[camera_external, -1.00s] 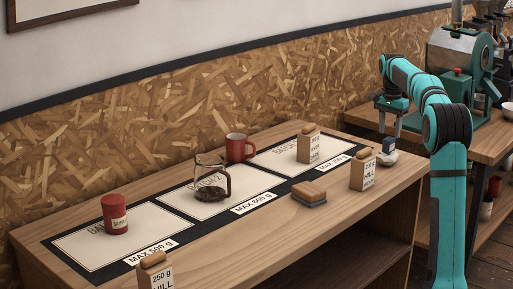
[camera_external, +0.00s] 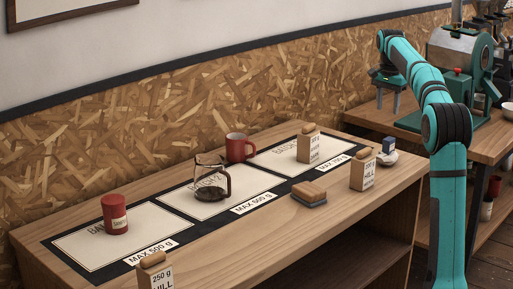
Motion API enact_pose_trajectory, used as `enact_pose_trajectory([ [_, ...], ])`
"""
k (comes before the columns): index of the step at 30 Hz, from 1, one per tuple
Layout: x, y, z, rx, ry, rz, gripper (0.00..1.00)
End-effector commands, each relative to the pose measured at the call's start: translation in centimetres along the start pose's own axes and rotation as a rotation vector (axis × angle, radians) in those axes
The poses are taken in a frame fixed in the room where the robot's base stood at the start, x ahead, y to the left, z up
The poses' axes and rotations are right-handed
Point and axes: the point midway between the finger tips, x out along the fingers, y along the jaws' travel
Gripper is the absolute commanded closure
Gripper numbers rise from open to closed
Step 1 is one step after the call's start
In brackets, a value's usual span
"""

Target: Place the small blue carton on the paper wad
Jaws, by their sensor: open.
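The small blue carton (camera_external: 388,145), dark blue with a pale lower part, sits on the whitish paper wad (camera_external: 387,158) at the right end of the wooden table. The carton looks upright and touches the wad. The wad is partly hidden behind a brown paper bag. My gripper (camera_external: 387,110) is open and empty, pointing down, above the carton and clear of it.
Brown bags (camera_external: 363,170) and (camera_external: 308,144) stand near the wad and on the right mat panel. A brush (camera_external: 309,194), glass pot (camera_external: 211,182), red mug (camera_external: 239,148) and red tin (camera_external: 115,214) are further left. The table front between them is clear.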

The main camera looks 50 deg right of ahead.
Motion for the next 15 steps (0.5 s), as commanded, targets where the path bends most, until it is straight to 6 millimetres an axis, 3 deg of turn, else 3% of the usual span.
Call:
enact_pose_trajectory([
  [7, -3.5, -1.5, 8.5, -0.187, 0.129, -0.128, 0.53],
  [15, -6.5, -1.4, 18.3, -0.405, 0.286, -0.286, 0.53],
])
